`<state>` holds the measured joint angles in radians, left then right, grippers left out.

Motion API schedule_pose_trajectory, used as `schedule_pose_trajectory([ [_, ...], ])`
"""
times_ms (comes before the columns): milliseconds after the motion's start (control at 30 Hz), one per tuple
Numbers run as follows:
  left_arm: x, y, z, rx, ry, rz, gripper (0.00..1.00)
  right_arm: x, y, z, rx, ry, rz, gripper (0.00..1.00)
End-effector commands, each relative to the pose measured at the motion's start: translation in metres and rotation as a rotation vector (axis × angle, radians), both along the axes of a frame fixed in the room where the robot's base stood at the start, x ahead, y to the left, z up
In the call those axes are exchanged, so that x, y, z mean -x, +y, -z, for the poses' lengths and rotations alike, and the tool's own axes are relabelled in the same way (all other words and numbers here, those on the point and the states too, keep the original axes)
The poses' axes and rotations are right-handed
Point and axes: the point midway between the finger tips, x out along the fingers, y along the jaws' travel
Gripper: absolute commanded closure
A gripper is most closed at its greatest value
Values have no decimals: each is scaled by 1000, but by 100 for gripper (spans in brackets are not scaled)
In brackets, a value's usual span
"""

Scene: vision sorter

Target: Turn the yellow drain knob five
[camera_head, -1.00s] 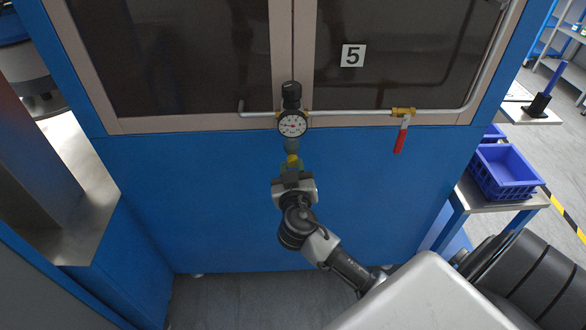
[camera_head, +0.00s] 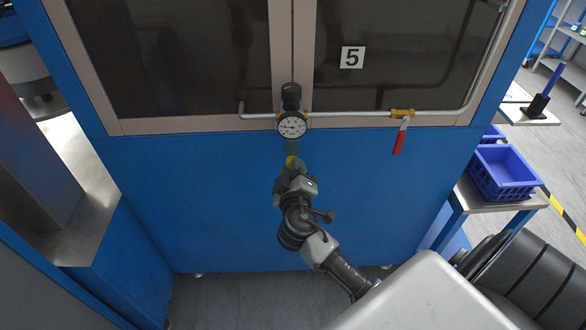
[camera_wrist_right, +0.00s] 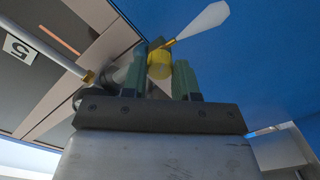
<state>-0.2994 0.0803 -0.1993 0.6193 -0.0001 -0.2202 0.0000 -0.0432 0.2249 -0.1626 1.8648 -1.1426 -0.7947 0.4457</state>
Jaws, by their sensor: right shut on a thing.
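The yellow drain knob (camera_head: 291,161) sits below the round pressure gauge (camera_head: 292,125) on the front of the blue cabinet marked 5. My right gripper (camera_head: 291,168) reaches it from below and is shut on it, with the wrist turned at an angle. In the right wrist view the yellow knob (camera_wrist_right: 159,65) shows between the green fingers of my right gripper (camera_wrist_right: 160,78). The fingers hide part of the knob. My left gripper is not in view.
A pipe (camera_head: 350,113) runs right from the gauge to a brass valve with a red lever (camera_head: 400,138). A pale pointed thing (camera_wrist_right: 203,20) stands close to the knob in the wrist view. A blue bin (camera_head: 505,180) is on a side table at the right.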

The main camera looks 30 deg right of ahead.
Motion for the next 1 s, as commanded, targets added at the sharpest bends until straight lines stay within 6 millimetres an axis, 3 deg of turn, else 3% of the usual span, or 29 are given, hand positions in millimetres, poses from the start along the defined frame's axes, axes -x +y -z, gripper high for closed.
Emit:
schedule_pose_trajectory([
  [600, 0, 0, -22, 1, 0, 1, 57, 0, 0, -2, 474, 292, -2, 95],
  [1000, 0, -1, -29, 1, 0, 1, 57, 0, 1, -1, 645, 395, -2, 95],
])
